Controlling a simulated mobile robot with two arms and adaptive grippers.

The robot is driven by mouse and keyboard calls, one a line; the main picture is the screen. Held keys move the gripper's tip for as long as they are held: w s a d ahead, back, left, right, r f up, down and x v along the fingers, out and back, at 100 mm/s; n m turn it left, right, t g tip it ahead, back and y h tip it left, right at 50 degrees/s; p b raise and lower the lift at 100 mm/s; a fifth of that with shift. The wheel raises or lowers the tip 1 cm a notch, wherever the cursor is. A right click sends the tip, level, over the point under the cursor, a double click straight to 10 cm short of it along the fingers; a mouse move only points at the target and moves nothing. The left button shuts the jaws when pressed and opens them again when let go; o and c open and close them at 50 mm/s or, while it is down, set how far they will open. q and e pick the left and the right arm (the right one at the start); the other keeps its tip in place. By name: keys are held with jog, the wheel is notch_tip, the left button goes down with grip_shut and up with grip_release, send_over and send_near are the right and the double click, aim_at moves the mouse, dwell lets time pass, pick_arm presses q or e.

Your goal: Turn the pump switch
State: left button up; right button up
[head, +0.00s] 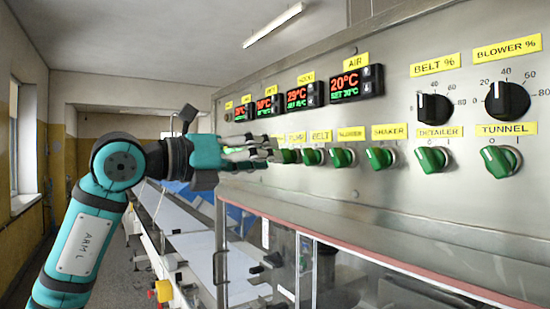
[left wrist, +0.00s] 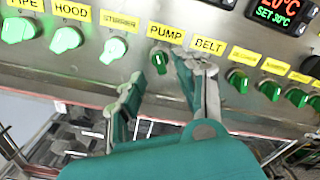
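The pump switch is a small dark green knob (left wrist: 159,61) on the steel panel, under the yellow PUMP label (left wrist: 165,32) in the left wrist view. Its handle looks close to upright. My left gripper (left wrist: 165,75) is open, with one grey-tipped finger on each side of the knob. The right finger's tip is near the panel, between the PUMP and BELT labels, and hides the belt switch. I cannot tell whether either finger touches the knob. In the head view the left gripper (head: 268,149) reaches the panel, and its fingers partly cover the pump switch area. My right gripper is not in view.
Lit green knobs for STIRRER (left wrist: 114,48) and HOOD (left wrist: 66,39) sit left of the pump switch. More green switches, such as SHAKER (head: 380,157), run to the right. Red displays (head: 357,84) are above. A glazed cover with a red edge (head: 400,262) juts out below the panel.

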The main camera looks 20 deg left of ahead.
pick_arm(q)
jog(key=v, duration=0.9)
jog(key=shift+w+d, duration=0.1)
